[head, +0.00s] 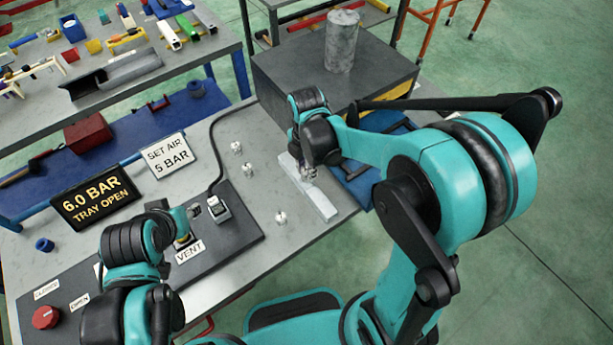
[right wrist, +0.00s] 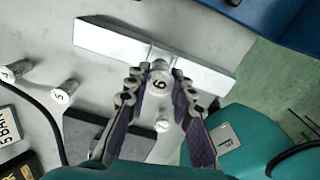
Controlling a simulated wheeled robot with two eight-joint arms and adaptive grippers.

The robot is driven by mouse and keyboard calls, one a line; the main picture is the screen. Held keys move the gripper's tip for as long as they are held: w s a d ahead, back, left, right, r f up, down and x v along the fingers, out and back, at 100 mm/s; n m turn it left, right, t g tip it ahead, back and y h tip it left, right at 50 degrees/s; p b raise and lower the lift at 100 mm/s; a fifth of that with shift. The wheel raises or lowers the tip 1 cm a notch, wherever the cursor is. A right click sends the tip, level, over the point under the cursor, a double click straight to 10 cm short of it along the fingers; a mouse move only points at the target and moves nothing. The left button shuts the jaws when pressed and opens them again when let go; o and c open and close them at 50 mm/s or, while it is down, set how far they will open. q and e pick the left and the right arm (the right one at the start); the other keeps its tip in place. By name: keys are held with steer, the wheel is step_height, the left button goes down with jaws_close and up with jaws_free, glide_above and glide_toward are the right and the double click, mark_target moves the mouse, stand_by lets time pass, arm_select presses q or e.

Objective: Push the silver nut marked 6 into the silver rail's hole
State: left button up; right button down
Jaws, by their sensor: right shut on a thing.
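The silver rail (head: 318,195) lies on the grey bench; in the right wrist view the rail (right wrist: 112,38) crosses the top. The silver nut marked 6 (right wrist: 160,86) is between the fingers of my right gripper (right wrist: 157,92), its numbered end facing the camera. The gripper is shut on it, at the near edge of the rail's middle. The nut hides the hole, so I cannot tell how far in it is. In the head view my right gripper (head: 309,172) is over the rail and hides the nut. My left arm is at the lower left; its fingers are unclear.
Loose silver nuts stand on the bench (head: 236,147), (head: 248,171), (head: 281,218). A dark panel (head: 235,235) carries a VENT label. A display (head: 95,198) reads 6.0 BAR, TRAY OPEN. A blue tray (head: 358,183) lies right of the rail.

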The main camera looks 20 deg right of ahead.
step_height(320, 180, down, 3)
steer(key=shift+r+b, duration=0.1)
steer(key=shift+b, duration=0.35)
steer(key=shift+f, duration=0.35)
steer(key=shift+f, duration=0.1)
steer(key=c, duration=1.3)
jaws_free()
